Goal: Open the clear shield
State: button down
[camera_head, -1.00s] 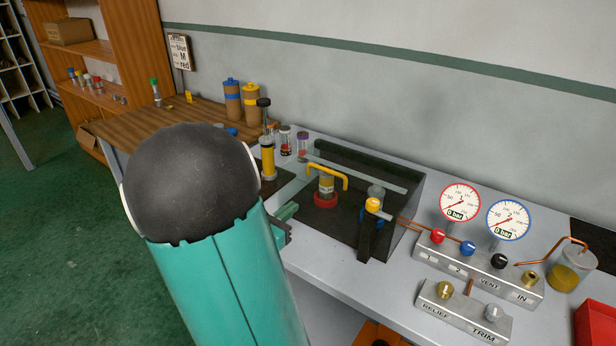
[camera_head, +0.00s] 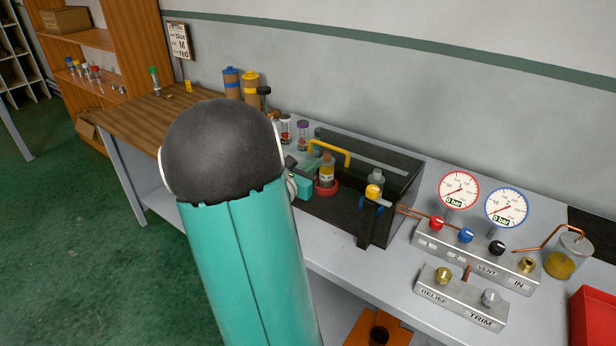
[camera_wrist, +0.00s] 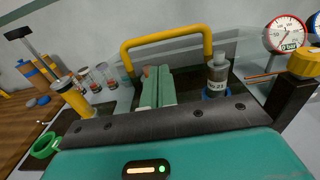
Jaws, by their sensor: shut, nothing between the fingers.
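The clear shield (camera_head: 391,173) is a see-through panel with a yellow handle (camera_head: 331,147) on a dark box on the bench. The handle also shows in the wrist view (camera_wrist: 166,42), as an arch. My gripper (camera_wrist: 157,72) is shut and empty. Its teal fingers appear inside the outline of the handle arch, below its bar; I cannot tell if they touch it or the shield. In the head view my arm hides much of the gripper. A yellow bottle (camera_head: 327,173) in a red ring and a grey bottle (camera_head: 376,178) stand in the box.
Two gauges (camera_head: 459,191) and a valve block (camera_head: 478,249) stand right of the box. A dark post with a yellow knob (camera_head: 373,192) is at its front right. Small jars (camera_head: 302,135) and canisters (camera_head: 250,87) stand left and behind.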

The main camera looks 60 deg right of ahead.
jog(key=shift+s+d+r, duration=0.4)
jog(key=shift+d+r, duration=0.15)
jog(key=shift+r, duration=0.25)
dwell(0.5)
jog(key=s+d+r+y, duration=0.1)
jog(key=d+r+y, duration=0.1)
jog(key=d+r, duration=0.3)
jog(key=d+r+y, duration=0.2)
jog(key=d+r, duration=0.1)
jog(key=r, duration=0.5)
jog(key=s+d+r, duration=0.1)
jog(key=d+r, duration=0.3)
jog(key=d, duration=0.5)
jog(key=s+d+r, duration=0.2)
jog(key=d+r, duration=0.2)
jog(key=d, duration=0.6)
jog(key=shift+d+t, duration=0.15)
jog(key=shift+t, duration=0.25)
jog(key=shift+w+r, duration=0.15)
